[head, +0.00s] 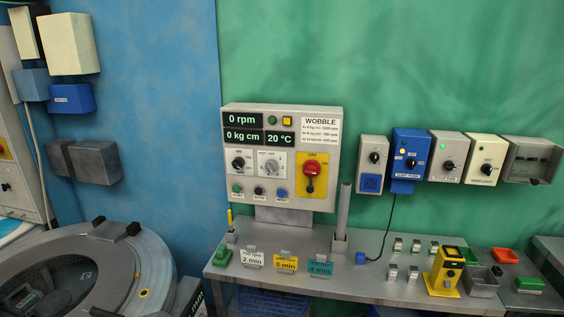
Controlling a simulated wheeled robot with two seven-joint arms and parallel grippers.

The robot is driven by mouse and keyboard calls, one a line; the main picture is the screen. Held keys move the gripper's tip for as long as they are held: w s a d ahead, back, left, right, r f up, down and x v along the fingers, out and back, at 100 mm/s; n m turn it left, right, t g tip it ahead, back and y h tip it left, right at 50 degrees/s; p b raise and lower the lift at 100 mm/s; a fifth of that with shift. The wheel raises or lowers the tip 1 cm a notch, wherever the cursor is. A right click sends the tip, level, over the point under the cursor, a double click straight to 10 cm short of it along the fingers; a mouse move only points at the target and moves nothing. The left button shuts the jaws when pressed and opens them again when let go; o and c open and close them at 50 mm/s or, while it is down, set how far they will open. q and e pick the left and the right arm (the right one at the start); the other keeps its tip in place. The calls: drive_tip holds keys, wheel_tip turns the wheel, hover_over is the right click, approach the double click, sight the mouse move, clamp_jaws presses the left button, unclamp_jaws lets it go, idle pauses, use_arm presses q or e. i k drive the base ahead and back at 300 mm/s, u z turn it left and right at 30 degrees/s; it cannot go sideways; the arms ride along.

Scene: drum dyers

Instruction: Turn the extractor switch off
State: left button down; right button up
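No label reading "extractor" is legible. A grey control panel (281,156) on the green wall shows 0 rpm, 0 kg cm and 20 °C. On its right is a red rotary switch (312,168) on a yellow plate, marked OFF above and ON at the right. To the right hangs a light grey switch box (448,157) with a lit green lamp and a dark knob; its label seems to end in "FAN". A blue box (410,154) labelled SUMP PUMP, a grey box (373,157) and a cream box (485,159) also carry knobs. Neither gripper shows.
A grey bench (380,287) below holds number cards, a yellow device (444,272), small switches and an upright grey post (342,213). A round drum machine (145,270) stands at lower left. A grey open box (531,159) hangs far right. Wall between boxes and bench is mostly clear.

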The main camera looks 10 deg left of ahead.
sight(313, 168)
drive_tip(key=u, duration=0.45)
drive_tip(key=i, duration=0.6)
drive_tip(key=u, duration=0.25)
